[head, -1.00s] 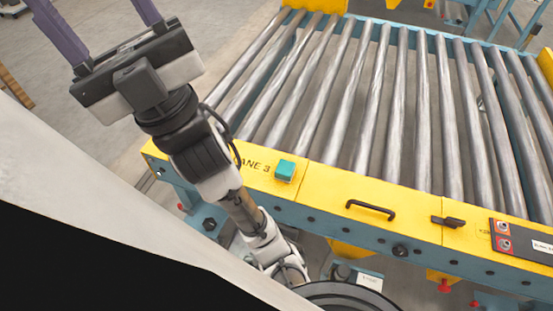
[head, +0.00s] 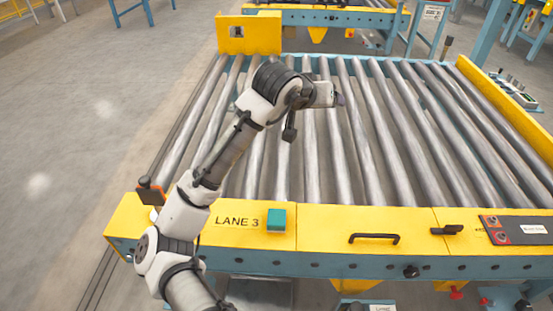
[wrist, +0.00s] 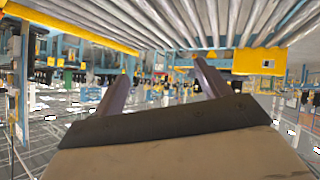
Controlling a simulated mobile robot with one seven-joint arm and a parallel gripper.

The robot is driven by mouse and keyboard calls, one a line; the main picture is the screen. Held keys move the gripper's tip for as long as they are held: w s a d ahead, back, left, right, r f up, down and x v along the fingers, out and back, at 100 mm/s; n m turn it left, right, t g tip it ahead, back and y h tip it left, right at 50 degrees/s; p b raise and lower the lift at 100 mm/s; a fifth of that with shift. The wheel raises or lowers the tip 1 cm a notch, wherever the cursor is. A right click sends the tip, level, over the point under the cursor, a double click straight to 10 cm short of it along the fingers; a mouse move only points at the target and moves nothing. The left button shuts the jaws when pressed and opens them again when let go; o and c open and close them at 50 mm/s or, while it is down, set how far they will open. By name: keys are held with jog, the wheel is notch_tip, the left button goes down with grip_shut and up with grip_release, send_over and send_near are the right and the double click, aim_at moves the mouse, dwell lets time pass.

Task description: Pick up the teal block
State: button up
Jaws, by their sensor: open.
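The teal block (head: 276,219) sits on the yellow front rail of the roller conveyor, just right of the "LANE 3" lettering. My arm rises at the left of the head view and reaches over the rollers. My gripper (head: 338,97) is at its far end, above the rollers and well beyond the block, mostly hidden behind the wrist. In the wrist view my gripper (wrist: 160,68) has its two purple fingers spread apart with nothing between them. The block does not show in the wrist view.
The yellow front rail (head: 330,228) carries a black handle (head: 374,238), a black latch (head: 447,230) and a control panel (head: 515,230) on the right. Metal rollers (head: 390,150) fill the conveyor behind it. A yellow side guard (head: 505,110) edges the right. Open floor (head: 80,130) lies left.

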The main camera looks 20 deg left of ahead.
jog(key=s+a+f+n+g+y, duration=0.1)
jog(key=s+a+f+g, duration=0.15)
jog(key=f, duration=0.35)
jog(key=s+a+f+g+y, duration=0.1)
jog(key=s+f+g, duration=0.15)
jog(key=f, duration=0.45)
jog(key=n+g+y+b, duration=0.2)
jog(key=g, duration=0.4)
send_over(277, 217)
jog(key=f, duration=1.4)
jog(key=shift+a+f, duration=0.3)
jog(key=shift+f, duration=0.05)
jog(key=shift+d+f, duration=0.15)
jog(key=shift+f, duration=1.35)
jog(key=shift+d+f, duration=0.15)
jog(key=shift+f, duration=1.35)
jog(key=shift+c, duration=0.2)
jog(key=c, duration=1)
jog(key=shift+r, duration=0.1)
jog(key=shift+c, duration=0.2)
notch_tip(277, 217, up, 20)
jog(key=p, duration=0.1)
jog(key=shift+p, duration=0.35)
